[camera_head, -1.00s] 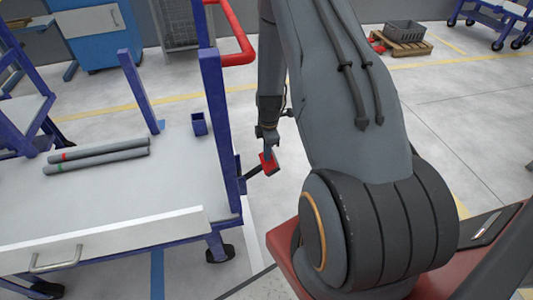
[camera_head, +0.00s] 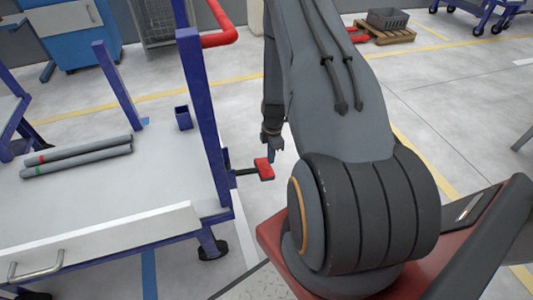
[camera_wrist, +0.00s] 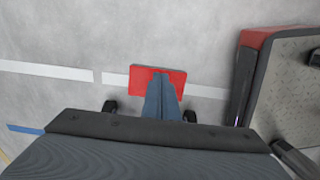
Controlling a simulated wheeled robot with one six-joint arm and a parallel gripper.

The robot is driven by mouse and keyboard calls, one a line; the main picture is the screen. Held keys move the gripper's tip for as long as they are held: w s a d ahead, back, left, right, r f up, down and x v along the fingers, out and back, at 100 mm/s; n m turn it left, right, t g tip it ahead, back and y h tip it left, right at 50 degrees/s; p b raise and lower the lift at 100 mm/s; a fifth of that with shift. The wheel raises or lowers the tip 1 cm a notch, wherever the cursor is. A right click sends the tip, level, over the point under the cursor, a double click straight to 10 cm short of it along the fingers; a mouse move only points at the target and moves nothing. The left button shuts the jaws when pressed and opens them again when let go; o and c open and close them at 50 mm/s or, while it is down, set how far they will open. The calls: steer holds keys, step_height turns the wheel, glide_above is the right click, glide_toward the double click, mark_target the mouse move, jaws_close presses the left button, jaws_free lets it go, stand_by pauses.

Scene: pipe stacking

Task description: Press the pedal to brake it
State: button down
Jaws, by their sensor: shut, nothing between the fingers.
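The red pedal (camera_head: 264,169) sticks out on a dark lever from the right side of the blue-framed cart (camera_head: 215,170). Its flat red face looks roughly level in the head view. My gripper (camera_head: 273,152) points down just above and beside the pedal's far right edge. In the wrist view, the shut fingers (camera_wrist: 163,98) overlap the red pedal (camera_wrist: 158,74), which shows around their tips. Nothing is held between the fingers. I cannot tell whether the tips touch the pedal.
Two grey pipes (camera_head: 78,155) lie on the cart's top. My own red base stands close at the right. The floor beyond the pedal is clear.

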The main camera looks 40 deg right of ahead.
steer(key=shift+s+d+f+b, duration=0.15)
steer(key=shift+f+b, duration=0.1)
steer(key=shift+f, duration=0.65)
steer(key=shift+w+d+f+b, duration=0.1)
steer(key=shift+f+b, duration=0.1)
steer(key=shift+f, duration=0.65)
steer(key=shift+s+f, duration=0.15)
steer(key=s+d+r+p, duration=0.2)
steer(key=d+r, duration=0.5)
steer(key=r, duration=0.4)
steer(key=shift+d+r+p, duration=0.15)
steer(key=shift+d+p, duration=0.25)
steer(key=shift+p, duration=0.3)
